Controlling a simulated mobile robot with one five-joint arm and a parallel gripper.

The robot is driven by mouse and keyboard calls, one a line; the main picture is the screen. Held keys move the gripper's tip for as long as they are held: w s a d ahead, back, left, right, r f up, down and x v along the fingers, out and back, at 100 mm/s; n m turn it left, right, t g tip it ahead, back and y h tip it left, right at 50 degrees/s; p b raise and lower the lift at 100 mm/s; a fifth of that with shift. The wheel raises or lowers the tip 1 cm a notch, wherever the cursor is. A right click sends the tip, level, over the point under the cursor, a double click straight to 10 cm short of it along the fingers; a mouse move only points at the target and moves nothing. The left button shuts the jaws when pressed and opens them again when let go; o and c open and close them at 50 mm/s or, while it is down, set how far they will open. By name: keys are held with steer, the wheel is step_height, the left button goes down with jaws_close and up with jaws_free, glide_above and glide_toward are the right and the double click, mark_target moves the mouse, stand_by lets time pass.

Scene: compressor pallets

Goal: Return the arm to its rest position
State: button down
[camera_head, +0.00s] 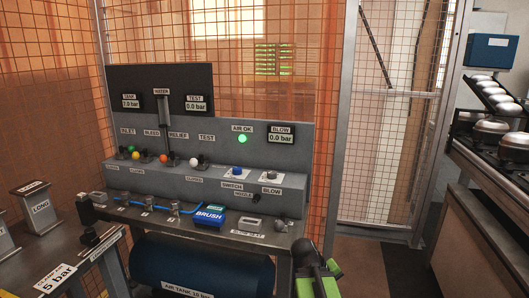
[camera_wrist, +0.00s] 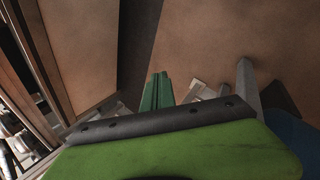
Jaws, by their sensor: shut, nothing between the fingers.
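My gripper (camera_head: 331,269) shows at the bottom edge of the head view, green and black, right of the bench's front corner. It is low and apart from the panel's controls. In the wrist view a broad green part of my gripper fills the bottom, with a dark bar across it. The narrow green fingers (camera_wrist: 157,92) rise beyond the bar, close together, with nothing seen between them. Most of my arm is out of the head view.
A control bench (camera_head: 170,185) with coloured valve knobs and a lit green lamp stands left of my gripper. A blue air tank (camera_head: 200,268) lies under it. A mesh fence (camera_head: 390,120) stands behind. A rack with metal domes (camera_head: 489,130) is at the right. Brown floor (camera_head: 375,265) between is clear.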

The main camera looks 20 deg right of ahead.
steer(key=w+a+f+t+y+p, duration=0.1)
steer(key=w+a+y, duration=0.15)
steer(key=a, duration=1.15)
steer(key=w+a+f+y+p, duration=0.15)
steer(key=a+y, duration=0.25)
steer(key=a, duration=1.1)
step_height(320, 180, up, 23)
steer(key=p, duration=2.1)
steer(key=shift+w+d+n, duration=0.25)
steer(key=shift+d+n, duration=0.05)
steer(key=shift+d, duration=0.15)
steer(key=shift+f, duration=0.1)
steer(key=shift+d, duration=0.1)
